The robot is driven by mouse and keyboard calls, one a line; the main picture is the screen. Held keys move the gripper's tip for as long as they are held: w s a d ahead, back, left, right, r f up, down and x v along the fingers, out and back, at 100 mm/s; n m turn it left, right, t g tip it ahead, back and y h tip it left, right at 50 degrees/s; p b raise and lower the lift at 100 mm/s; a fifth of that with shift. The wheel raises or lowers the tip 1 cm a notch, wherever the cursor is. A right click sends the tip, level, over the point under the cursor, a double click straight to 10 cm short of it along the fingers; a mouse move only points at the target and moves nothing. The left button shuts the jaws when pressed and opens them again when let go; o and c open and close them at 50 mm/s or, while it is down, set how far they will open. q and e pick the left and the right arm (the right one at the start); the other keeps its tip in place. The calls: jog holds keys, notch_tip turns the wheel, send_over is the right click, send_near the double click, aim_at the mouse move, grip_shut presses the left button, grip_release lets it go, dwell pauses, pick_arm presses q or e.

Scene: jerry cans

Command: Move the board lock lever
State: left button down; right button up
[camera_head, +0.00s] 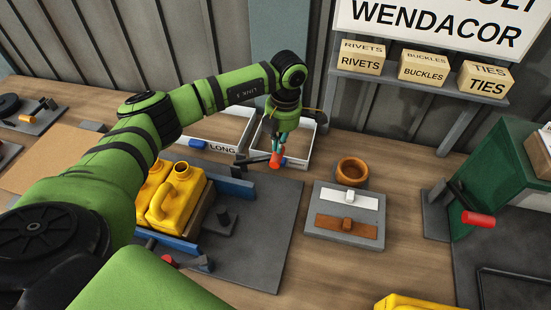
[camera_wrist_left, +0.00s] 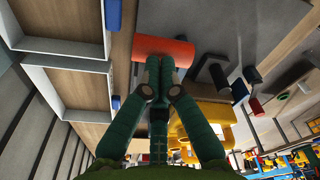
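The lock lever's red-orange handle (camera_head: 276,160) stands at the back edge of the dark grey board (camera_head: 262,250), with a dark arm running to its left. My left gripper (camera_head: 279,144) is directly above and against the handle, with its fingers pointing down. In the left wrist view the fingertips (camera_wrist_left: 159,64) are together and overlap the near side of the handle (camera_wrist_left: 165,48). They look shut and not closed around it; exact contact is hard to tell. My right gripper is not in view.
Yellow jerry cans (camera_head: 177,195) stand on the board between blue rails (camera_head: 234,187). White bins (camera_head: 298,150) lie just behind the lever. A grey plate (camera_head: 345,237) with white and brown bars lies to the right. Another red handle (camera_head: 478,219) is at the far right.

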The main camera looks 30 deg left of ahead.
aim_at(278, 157)
pick_arm(q)
jog(key=shift+a+f, duration=0.1)
jog(key=shift+f, duration=0.5)
jog(key=shift+s, duration=0.1)
notch_tip(278, 157, down, 5)
jog(key=b, duration=0.4)
jog(key=shift+r, duration=0.3)
